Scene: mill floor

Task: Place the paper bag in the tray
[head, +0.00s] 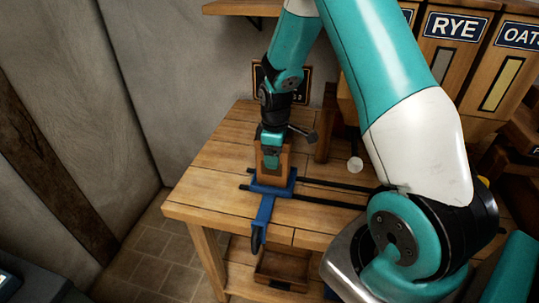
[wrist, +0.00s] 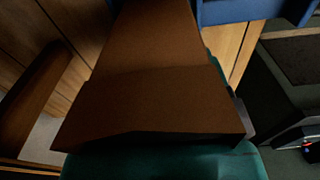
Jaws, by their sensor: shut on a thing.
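The brown paper bag (head: 271,165) stands about upright at a blue fixture (head: 277,188) on the wooden bench. My gripper (head: 271,147) is above the bag and shut on its upper part. In the wrist view the bag (wrist: 160,95) fills the middle, and part of the blue fixture (wrist: 240,10) shows beyond it. I cannot tell whether the bag's base touches the fixture. An open wooden tray-like box (head: 281,268) sits low under the bench front; its inside looks empty.
Two dark rails (head: 335,193) run right from the fixture across the bench (head: 210,165). A small white round thing (head: 355,165) lies to the right. Bins labelled RYE (head: 455,27) and OATS (head: 521,37) stand at the back right. The bench's left side is clear.

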